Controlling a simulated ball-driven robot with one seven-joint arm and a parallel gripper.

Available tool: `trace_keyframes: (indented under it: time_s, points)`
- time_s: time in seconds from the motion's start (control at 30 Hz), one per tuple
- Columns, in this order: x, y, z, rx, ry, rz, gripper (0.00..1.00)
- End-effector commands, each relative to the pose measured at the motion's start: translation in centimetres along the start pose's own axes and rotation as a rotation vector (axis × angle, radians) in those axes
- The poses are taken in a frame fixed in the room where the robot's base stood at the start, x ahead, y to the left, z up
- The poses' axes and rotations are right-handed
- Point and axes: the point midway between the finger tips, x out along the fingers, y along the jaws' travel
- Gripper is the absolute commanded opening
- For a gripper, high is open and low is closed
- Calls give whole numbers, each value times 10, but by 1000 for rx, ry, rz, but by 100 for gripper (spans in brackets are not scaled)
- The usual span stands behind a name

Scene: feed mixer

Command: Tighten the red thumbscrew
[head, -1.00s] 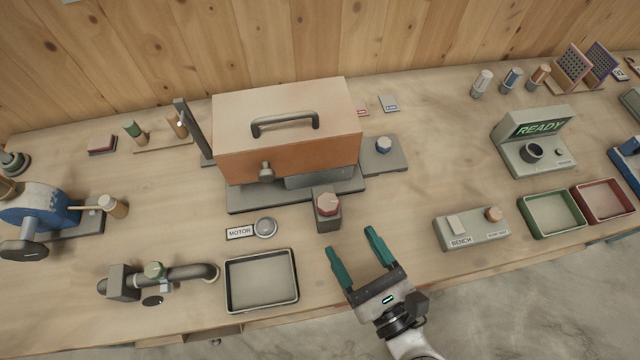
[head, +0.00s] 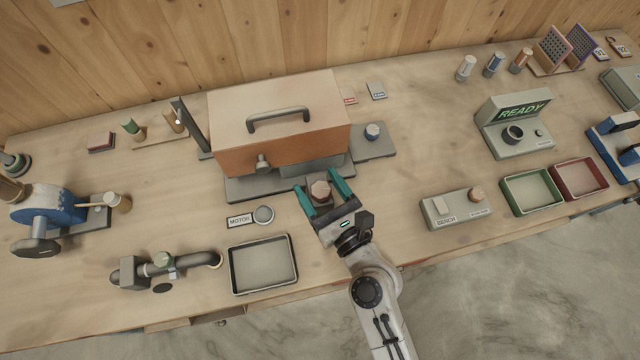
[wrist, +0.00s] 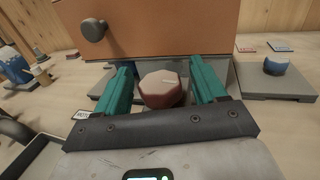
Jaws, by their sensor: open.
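The red thumbscrew (head: 320,189) is a faceted red knob on a small block in front of the orange-sided mixer box (head: 247,163). In the wrist view the thumbscrew (wrist: 160,88) sits between the two teal fingers. My gripper (head: 322,191) is open, with one finger on each side of the knob. A gap shows on both sides in the wrist view (wrist: 162,88), so the fingers do not appear to touch it. The block under the knob is mostly hidden by my gripper.
A blue knob (head: 372,131) stands on a grey plate to the right of the mixer. The MOTOR label (head: 239,221) and round button (head: 263,215) lie left of my gripper. An empty grey tray (head: 263,291) is at the front. The bench unit (head: 455,210) stands to the right.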

Motion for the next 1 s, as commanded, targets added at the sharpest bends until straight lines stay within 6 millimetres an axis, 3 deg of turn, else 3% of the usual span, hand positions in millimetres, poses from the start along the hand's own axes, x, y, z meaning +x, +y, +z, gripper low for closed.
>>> trace_keyframes:
  time_s: [0.1,0.63,1.0]
  points:
    - [0,0,0,0,0,0,69]
    - [0,0,0,0,1,0,19]
    - [-1,-1,0,2,2,-34,19]
